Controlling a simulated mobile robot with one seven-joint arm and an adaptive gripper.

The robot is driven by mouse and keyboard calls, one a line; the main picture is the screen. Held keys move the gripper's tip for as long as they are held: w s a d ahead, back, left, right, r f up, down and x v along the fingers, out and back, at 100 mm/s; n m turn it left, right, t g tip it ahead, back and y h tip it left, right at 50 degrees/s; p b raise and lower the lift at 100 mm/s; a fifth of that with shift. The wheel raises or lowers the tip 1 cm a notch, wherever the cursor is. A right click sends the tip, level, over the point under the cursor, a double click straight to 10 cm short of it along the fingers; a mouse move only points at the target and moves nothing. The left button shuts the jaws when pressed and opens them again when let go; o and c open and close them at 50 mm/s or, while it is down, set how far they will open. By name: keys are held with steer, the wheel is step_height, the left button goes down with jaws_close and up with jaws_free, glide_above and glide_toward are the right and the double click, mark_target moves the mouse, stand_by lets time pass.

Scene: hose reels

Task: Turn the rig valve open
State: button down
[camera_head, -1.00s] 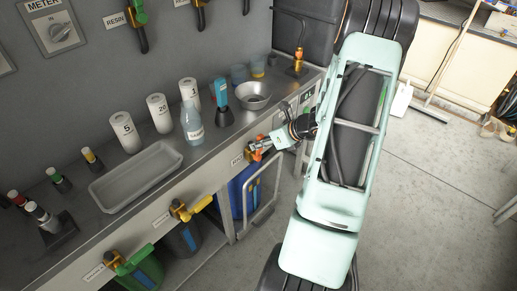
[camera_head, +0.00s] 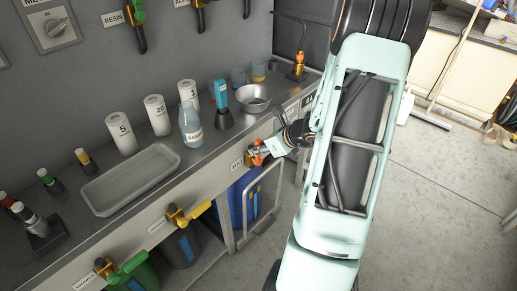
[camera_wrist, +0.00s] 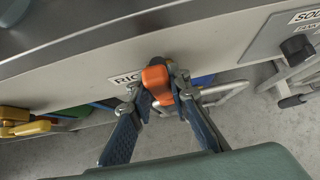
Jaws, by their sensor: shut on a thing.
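The rig valve has an orange handle (camera_wrist: 157,84) on the front face of the bench, beside a partly hidden label (camera_wrist: 127,78) starting "RI". My gripper (camera_wrist: 158,88) has one finger on each side of this handle and is shut on it. In the head view, the orange valve (camera_head: 255,157) shows at the bench front with my gripper (camera_head: 264,152) against it, so its handle angle is hard to read there.
A yellow-handled valve (camera_head: 188,213) and a green-handled valve (camera_head: 130,264) sit further left along the bench front. A metal frame (camera_head: 263,205) and blue container (camera_head: 238,200) stand below. A black knob (camera_wrist: 297,48) is at right. Bottles and a tray (camera_head: 130,180) occupy the benchtop.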

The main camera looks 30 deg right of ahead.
steer(key=c, duration=1.8)
jaws_free()
steer(key=shift+a, duration=0.1)
steer(key=shift+s+r, duration=0.1)
steer(key=v, duration=1.1)
steer(key=shift+s+r, duration=0.25)
steer(key=shift+s, duration=0.1)
